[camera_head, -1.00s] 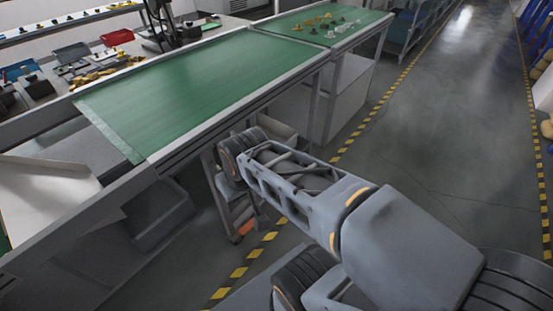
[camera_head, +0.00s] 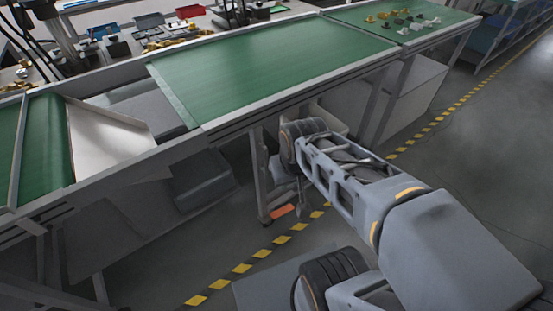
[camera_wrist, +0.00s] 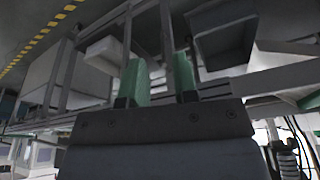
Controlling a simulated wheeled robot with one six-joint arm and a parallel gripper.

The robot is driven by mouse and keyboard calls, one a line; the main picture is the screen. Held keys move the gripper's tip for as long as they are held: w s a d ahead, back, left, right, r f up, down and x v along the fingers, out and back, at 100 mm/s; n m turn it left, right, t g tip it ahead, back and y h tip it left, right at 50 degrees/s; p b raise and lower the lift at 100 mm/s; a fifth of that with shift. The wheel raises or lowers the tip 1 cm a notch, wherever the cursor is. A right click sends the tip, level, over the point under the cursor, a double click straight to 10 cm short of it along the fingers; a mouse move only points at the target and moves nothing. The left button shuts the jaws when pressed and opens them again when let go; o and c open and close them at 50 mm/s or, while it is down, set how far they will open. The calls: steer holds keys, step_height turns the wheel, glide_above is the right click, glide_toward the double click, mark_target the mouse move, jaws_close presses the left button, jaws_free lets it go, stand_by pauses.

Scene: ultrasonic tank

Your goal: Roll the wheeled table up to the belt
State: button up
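A long green belt surface (camera_head: 270,65) in a grey frame runs across the head view. Another green belt piece (camera_head: 45,150) lies at the left. A leg with an orange piece at its foot (camera_head: 283,211) stands under the long surface. I cannot tell for sure which framed section is the wheeled table. In the wrist view my gripper (camera_wrist: 160,82) has two green fingers apart, with grey frame posts beyond them. I see nothing held between them. In the head view my arm reaches to the frame's front side, and its fingers are hidden.
A pale sloped chute (camera_head: 105,140) sits beside the left belt. Small parts (camera_head: 402,22) lie on the far green top. A grey bin (camera_head: 204,182) is under the frame. Yellow-black floor tape (camera_head: 262,254) runs along the front. Open floor lies at the right.

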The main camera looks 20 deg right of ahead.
steer(key=w+d+f+m+g+b, duration=0.1)
steer(key=d+f+b, duration=0.15)
steer(key=f, duration=0.45)
steer(key=d+f+g+b, duration=0.1)
steer(key=d+f+b, duration=0.1)
steer(key=f+b, duration=0.35)
steer(key=w+d+f+t+h+b, duration=0.1)
steer(key=w+d+f+b, duration=0.25)
steer(key=f, duration=0.35)
steer(key=w+d+f+n+t+h+b, duration=0.1)
steer(key=w+d+f+t+b, duration=0.1)
steer(key=w+d+f, duration=0.45)
steer(key=w+d+f+t+b, duration=0.1)
steer(key=d+f+b, duration=0.15)
steer(key=f, duration=0.55)
step_height(320, 180, up, 5)
steer(key=n+t+y+b, duration=0.4)
steer(key=n+t+y, duration=0.2)
steer(key=t+y, duration=0.45)
glide_above(264, 171)
steer(key=shift+t+h, duration=0.25)
steer(key=shift+h, duration=0.1)
jaws_close()
